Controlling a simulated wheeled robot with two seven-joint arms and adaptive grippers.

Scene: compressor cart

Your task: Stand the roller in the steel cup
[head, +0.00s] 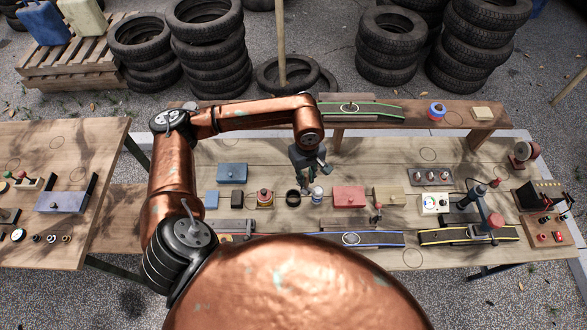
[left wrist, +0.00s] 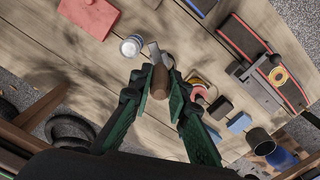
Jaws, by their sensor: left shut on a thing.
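The steel cup (left wrist: 131,46) is a small, shiny, round cup standing on the wooden table, and it shows in the head view (head: 317,195) left of a red box. My left gripper (left wrist: 161,90) is shut on the roller (left wrist: 161,78), which shows a brown, rounded end between the fingers and a grey part beyond. In the wrist view the roller is right of the cup and apart from it in the picture; its height over the table is unclear. In the head view my left gripper (head: 308,178) is just above and left of the cup. My right gripper is not in view.
The red box (head: 349,196) is close to the cup's right. A dark round container (head: 293,197) and a red-and-yellow item (head: 264,198) stand to its left. A blue box (head: 232,173) lies farther back. Bare table (head: 370,160) is open behind the red box.

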